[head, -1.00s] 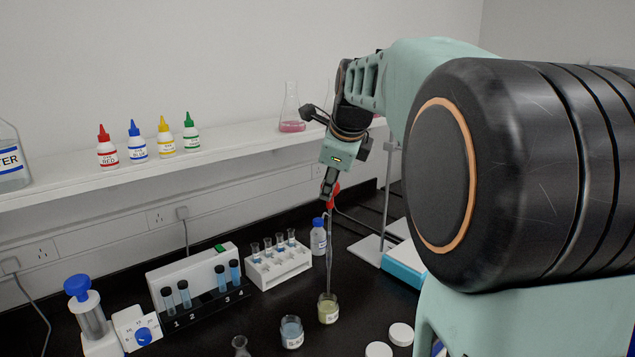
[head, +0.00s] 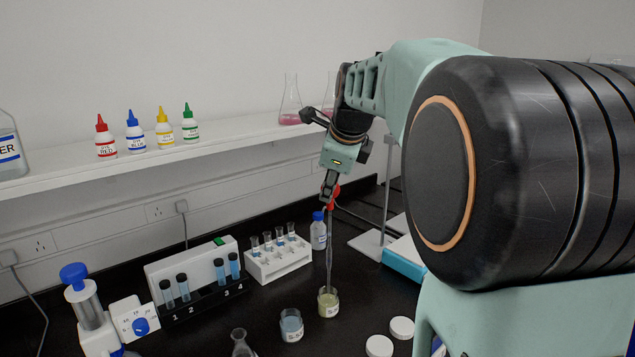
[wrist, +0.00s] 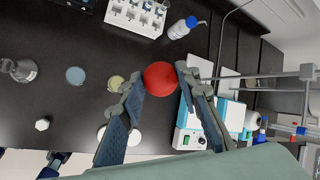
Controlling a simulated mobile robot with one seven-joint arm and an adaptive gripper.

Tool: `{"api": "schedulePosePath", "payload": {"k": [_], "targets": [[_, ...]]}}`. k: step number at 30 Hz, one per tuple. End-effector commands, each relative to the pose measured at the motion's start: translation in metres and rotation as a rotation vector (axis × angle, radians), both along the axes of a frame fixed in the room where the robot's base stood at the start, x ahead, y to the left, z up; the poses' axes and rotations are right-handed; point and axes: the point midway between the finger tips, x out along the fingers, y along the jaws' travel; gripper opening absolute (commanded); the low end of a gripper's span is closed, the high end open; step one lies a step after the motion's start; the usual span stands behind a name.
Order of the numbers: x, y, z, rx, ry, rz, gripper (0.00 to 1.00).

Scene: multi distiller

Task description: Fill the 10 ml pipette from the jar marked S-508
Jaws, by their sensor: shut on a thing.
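My gripper (head: 329,190) is shut on the pipette, around its red bulb (head: 334,195). The bulb shows as a red disc between the fingers in the wrist view (wrist: 160,79). The clear glass pipette (head: 329,245) hangs almost upright, its lower end at the mouth of a small jar of yellow-green liquid (head: 328,304). I cannot tell how deep the tip is in it, nor see clear liquid inside the pipette. A jar of blue liquid (head: 291,326) stands to its left. Both labels are too small to read fully, so I cannot tell which is S-508.
A white rack of small flasks (head: 278,260) and a blue-capped bottle (head: 318,232) stand behind the jars. White lids (head: 379,346) lie at front right. A retort stand (head: 370,244) and a blue-white device (head: 403,262) stand right. A flask (head: 241,344) stands front left.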

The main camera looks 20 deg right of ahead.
Motion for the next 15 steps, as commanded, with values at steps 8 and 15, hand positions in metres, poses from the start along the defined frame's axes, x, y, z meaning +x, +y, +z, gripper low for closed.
{"api": "schedulePosePath", "payload": {"k": [8, 15], "targets": [[0.000, 0.000, -0.016, 0.000, 0.001, 0.000, 0.00], [0.000, 0.000, -0.028, 0.000, 0.000, 0.001, 0.00]]}}
